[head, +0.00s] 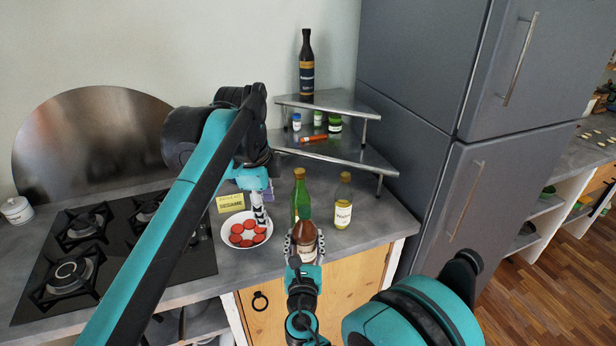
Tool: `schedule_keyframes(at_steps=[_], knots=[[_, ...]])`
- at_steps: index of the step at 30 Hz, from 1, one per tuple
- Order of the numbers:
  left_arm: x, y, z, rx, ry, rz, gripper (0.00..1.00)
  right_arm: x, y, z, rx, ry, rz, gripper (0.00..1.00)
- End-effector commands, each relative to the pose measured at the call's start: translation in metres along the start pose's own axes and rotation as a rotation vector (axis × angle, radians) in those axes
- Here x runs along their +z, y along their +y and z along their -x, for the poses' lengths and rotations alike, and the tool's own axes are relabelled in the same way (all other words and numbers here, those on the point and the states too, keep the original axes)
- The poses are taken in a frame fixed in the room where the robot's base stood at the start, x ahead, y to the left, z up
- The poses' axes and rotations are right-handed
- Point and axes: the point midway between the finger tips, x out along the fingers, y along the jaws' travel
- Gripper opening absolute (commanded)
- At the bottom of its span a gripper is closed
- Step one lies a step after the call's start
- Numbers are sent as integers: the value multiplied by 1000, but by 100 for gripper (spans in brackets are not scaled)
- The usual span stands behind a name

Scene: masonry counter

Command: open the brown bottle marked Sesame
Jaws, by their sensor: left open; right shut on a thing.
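A brown bottle (305,236) stands roughly upright at the counter's front edge; no Sesame marking can be read on it from here. My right gripper (304,246) is shut around its body from the front. The green at the bottle's top may be its cap or the green bottle behind; I cannot tell which. My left gripper (260,213) is open, pointing down over the right part of a white plate, left of the brown bottle and apart from it. A yellow card or box (230,203) reading SESAME is behind the plate.
A green bottle (301,192) and a pale yellow labelled bottle (343,204) stand close behind the brown one. The white plate (228,245) holds several red slices. A metal corner shelf (349,157) carries jars and a tall dark bottle (307,70). The hob (127,263) is left.

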Motion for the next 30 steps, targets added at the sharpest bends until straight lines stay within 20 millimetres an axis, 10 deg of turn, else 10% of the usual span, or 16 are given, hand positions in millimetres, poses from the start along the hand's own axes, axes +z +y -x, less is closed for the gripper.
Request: schedule_keyframes(at_steps=[15, 30], knots=[[-80, -72, 8, 221, 96, -1037, 47, 0, 0, 0, 0, 0, 1, 0], [-86, -63, -34, 241, 117, -1146, 47, 0, 0, 0, 0, 0, 1, 0]])
